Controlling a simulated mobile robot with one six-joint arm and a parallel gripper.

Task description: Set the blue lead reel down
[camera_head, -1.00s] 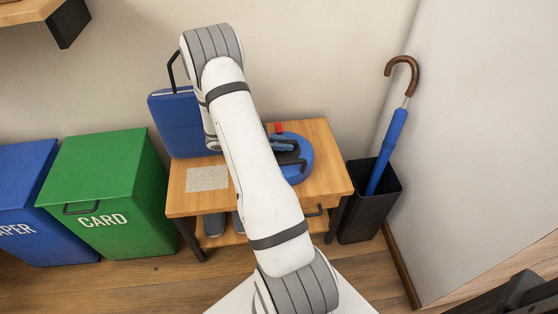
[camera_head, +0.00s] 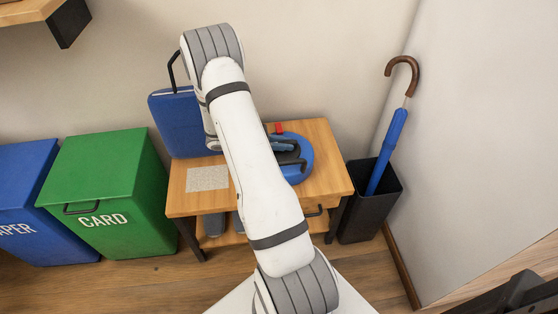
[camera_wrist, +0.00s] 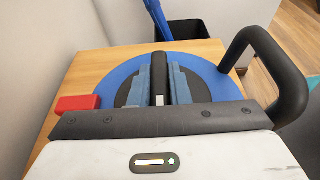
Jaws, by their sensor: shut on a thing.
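The blue lead reel (camera_head: 304,151) is a round blue disc at the right part of the small wooden table (camera_head: 327,168). In the wrist view the reel (camera_wrist: 207,70) lies flat below my gripper (camera_wrist: 159,88), with a black bar across its middle. The two grey-blue fingers are shut on that bar from both sides. My arm hides the reel's left part in the head view. I cannot tell whether the reel's underside touches the tabletop. A red block (camera_wrist: 77,104) shows at the reel's edge.
A blue case (camera_head: 178,122) and a grey speckled mat (camera_head: 207,179) are on the table's left half. A black bin with a blue umbrella (camera_head: 387,153) stands to the right. Green (camera_head: 105,180) and blue bins stand left. A black loop (camera_wrist: 275,65) rises near my gripper.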

